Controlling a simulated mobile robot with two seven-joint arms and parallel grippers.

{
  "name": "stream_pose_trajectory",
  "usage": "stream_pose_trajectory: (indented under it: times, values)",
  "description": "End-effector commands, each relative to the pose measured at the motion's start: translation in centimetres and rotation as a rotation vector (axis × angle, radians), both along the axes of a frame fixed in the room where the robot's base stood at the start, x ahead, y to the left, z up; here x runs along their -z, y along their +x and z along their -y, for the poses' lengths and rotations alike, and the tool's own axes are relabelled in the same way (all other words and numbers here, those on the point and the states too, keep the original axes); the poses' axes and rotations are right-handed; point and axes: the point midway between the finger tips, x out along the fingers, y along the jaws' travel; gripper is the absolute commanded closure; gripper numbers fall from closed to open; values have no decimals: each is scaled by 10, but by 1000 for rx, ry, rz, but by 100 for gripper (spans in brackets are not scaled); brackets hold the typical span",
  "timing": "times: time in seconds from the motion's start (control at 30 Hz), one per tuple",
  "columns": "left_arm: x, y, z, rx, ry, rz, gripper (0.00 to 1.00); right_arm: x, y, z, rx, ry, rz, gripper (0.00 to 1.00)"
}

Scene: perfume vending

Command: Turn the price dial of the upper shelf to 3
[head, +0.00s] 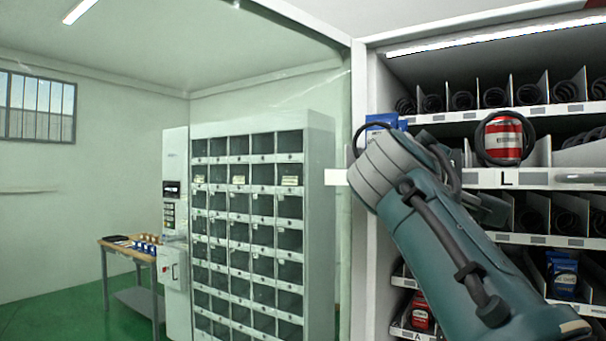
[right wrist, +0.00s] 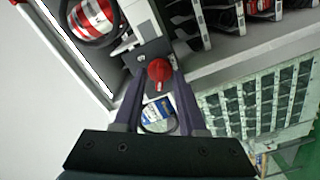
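The red dial knob (right wrist: 160,72) sits on a dark plate at the end of a shelf in the right wrist view. My right gripper (right wrist: 161,80) has one finger on each side of it, the tips level with the knob. I cannot see whether the fingers touch it. No number on the dial can be read. In the head view my right arm comes in from the lower right and covers the dial and the gripper. The upper shelf (head: 507,179) carries an L label. My left gripper is not in view.
A red and white can (head: 503,138) stands in a coil to the right of the arm. A blue packet (head: 381,121) shows behind the wrist. Left of the open cabinet are a grey locker machine (head: 320,200) and a small table (head: 128,250). The left side has free floor.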

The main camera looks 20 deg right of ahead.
Motion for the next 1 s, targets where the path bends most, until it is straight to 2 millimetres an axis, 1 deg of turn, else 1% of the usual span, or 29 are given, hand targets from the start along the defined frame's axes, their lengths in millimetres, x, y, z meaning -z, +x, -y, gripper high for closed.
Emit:
stream_pose_trajectory:
  times: [0.03,0.07,0.33,0.8,1.0]
  values:
    - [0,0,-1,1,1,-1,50,0,0,0,0,0,0,66]
    - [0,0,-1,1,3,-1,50,0,0,0,0,0,0,70]
    - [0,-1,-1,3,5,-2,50,0,0,0,0,0,0,100]
    - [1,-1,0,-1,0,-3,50,0,0,0,0,1,1,100]
    - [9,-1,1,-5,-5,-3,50,3,0,0,0,22,26,100]
